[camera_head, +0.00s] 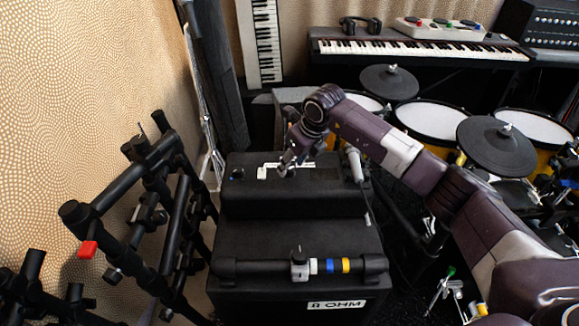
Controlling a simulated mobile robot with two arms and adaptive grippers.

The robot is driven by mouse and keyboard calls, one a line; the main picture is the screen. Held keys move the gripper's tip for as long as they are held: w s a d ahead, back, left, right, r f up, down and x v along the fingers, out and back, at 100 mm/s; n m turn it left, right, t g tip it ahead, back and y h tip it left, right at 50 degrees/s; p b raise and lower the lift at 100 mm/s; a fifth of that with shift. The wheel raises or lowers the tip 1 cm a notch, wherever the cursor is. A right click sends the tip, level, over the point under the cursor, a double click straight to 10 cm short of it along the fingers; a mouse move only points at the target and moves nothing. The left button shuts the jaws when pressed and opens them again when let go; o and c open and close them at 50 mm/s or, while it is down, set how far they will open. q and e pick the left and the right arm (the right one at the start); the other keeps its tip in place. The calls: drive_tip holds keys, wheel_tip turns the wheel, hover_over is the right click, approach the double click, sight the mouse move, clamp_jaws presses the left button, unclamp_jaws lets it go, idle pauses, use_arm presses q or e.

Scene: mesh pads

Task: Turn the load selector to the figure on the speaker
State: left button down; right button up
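The black speaker cabinet (235,300) stands in the middle foreground. Its front label (337,304) reads "OHM" after a figure that looks like 8, though it is small. A black amplifier box (300,203) sits on top of it. On the box's upper face are a white label strip (264,172) and a small dark round part with a bluish spot (237,174). My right gripper (286,168) points down at this face beside the strip, covering part of it. I cannot make out the load selector; contact and finger opening are unclear. My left gripper is not in view.
A black bar (250,268) with a grey clamp and coloured bands lies across the cabinet. A grey cylindrical part with a cable (355,165) is at the box's right. A black tube rack (110,195) stands left, drums (432,120) right, and a keyboard (420,50) behind.

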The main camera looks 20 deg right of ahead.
drive_tip(key=shift+x, duration=0.85)
clamp_jaws()
